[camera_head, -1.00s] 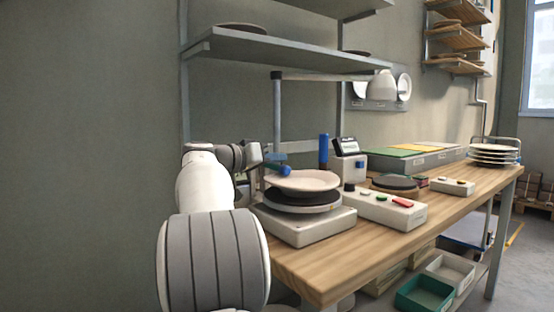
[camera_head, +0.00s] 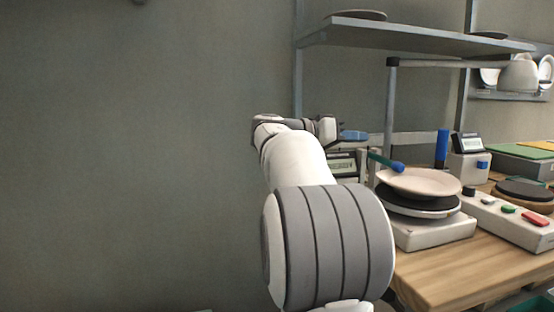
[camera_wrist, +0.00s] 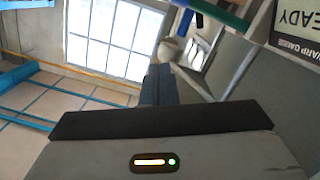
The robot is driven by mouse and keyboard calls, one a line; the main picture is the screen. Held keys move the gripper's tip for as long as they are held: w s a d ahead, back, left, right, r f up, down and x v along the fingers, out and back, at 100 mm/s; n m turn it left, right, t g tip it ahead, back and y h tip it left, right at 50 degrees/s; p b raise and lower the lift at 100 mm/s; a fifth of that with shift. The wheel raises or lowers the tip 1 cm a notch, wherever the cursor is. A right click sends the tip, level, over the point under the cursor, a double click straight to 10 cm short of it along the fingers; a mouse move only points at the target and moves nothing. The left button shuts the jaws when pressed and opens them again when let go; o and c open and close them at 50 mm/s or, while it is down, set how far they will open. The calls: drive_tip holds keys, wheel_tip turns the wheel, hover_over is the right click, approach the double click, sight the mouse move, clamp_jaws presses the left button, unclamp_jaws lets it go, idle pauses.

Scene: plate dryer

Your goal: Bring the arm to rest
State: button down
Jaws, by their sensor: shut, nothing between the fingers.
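My gripper (camera_head: 354,136) shows in the head view to the left of the plate stand, raised above the bench level. Its fingers are shut with nothing between them; in the wrist view the dark closed fingers (camera_wrist: 158,84) point toward the window side. My arm reaches away from the camera, bent, with the wrist turned to the right. A pale plate (camera_head: 418,182) rests on the black round top of the white device (camera_head: 436,232), apart from my gripper.
A teal rod with a blue end (camera_head: 386,161) reaches to the plate's left edge. A metal shelf (camera_head: 410,38) hangs above. The wooden bench (camera_head: 455,275) carries a control box (camera_head: 510,216) with coloured buttons. The wall side at left is clear.

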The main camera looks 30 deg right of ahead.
drive_tip(key=s+a+f+n+t+y+p, duration=0.1)
drive_tip(key=a+f+n+t+y+p, duration=0.2)
drive_tip(key=a+n+t+y+p, duration=1)
drive_tip(key=s+a+n+g+y+p, duration=0.1)
drive_tip(key=s+a+p, duration=0.2)
drive_tip(key=a+p, duration=0.3)
drive_tip(key=s+a+f+n+g+y+p, duration=0.1)
drive_tip(key=s+a+p, duration=0.3)
drive_tip(key=a, duration=0.7)
drive_tip(key=s+a+f+n+g+y+p, duration=0.1)
drive_tip(key=s+a+p, duration=0.3)
drive_tip(key=a+p, duration=0.4)
drive_tip(key=shift+a+n+g+p, duration=0.2)
drive_tip(key=shift+n+g+p, duration=0.15)
drive_tip(key=shift+n+g, duration=0.4)
